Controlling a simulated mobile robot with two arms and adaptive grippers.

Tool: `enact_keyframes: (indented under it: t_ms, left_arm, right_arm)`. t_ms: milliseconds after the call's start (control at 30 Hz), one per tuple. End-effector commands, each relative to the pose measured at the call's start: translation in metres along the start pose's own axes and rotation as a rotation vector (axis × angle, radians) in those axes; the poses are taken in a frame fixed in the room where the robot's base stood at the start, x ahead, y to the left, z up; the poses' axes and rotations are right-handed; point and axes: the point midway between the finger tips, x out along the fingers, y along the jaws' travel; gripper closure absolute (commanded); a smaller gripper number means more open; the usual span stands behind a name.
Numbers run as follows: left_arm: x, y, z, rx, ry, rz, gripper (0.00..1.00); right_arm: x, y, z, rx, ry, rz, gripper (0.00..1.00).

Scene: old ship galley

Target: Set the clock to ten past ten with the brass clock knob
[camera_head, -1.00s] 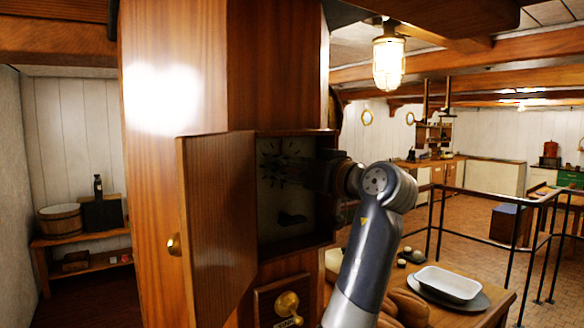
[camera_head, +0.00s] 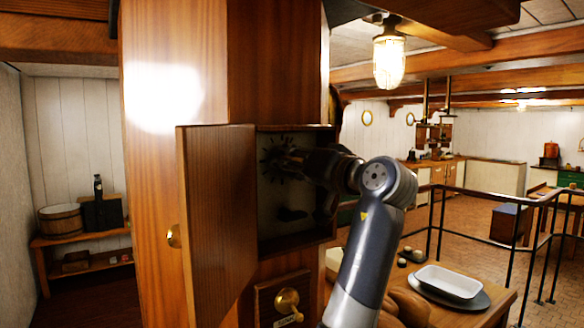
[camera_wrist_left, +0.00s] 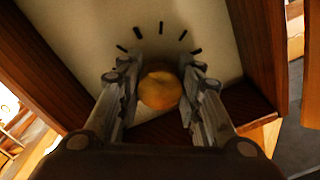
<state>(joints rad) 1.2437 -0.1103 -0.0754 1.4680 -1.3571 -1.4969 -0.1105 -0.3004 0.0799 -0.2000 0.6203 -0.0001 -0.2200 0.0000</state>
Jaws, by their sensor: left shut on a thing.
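The clock face (camera_head: 268,198) is pale with dark marks and sits inside an open wooden cabinet. My left gripper (camera_head: 284,160) reaches into the cabinet from the right, in front of the face. In the left wrist view the round brass clock knob (camera_wrist_left: 160,91) lies between the fingertips of my left gripper (camera_wrist_left: 160,97), which is shut on it. Several dark hour marks (camera_wrist_left: 161,28) show on the face beyond the knob. I cannot make out the clock hands. A dark shape on the lower face may be a shadow. My right gripper is not in view.
The cabinet door (camera_head: 218,220) stands open to the left of the face. Another brass knob (camera_head: 287,301) with a label sits on a panel below. A table with a white dish (camera_head: 448,283) stands at the right, before black railings (camera_head: 432,215).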

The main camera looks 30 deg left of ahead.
Motion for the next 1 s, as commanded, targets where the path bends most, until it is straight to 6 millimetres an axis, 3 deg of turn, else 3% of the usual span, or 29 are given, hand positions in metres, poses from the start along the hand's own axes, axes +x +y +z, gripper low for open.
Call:
enact_keyframes:
  t_ms: [600,1000]
  left_arm:
    - [-0.0002,-0.0022,-0.0018,0.542,0.026,-0.007,0.91]
    - [-0.0003,-0.0023,-0.0025,0.714,0.034,-0.008,0.91]
  right_arm:
    - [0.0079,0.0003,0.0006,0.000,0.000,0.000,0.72]
    - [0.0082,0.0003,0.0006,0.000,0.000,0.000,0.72]
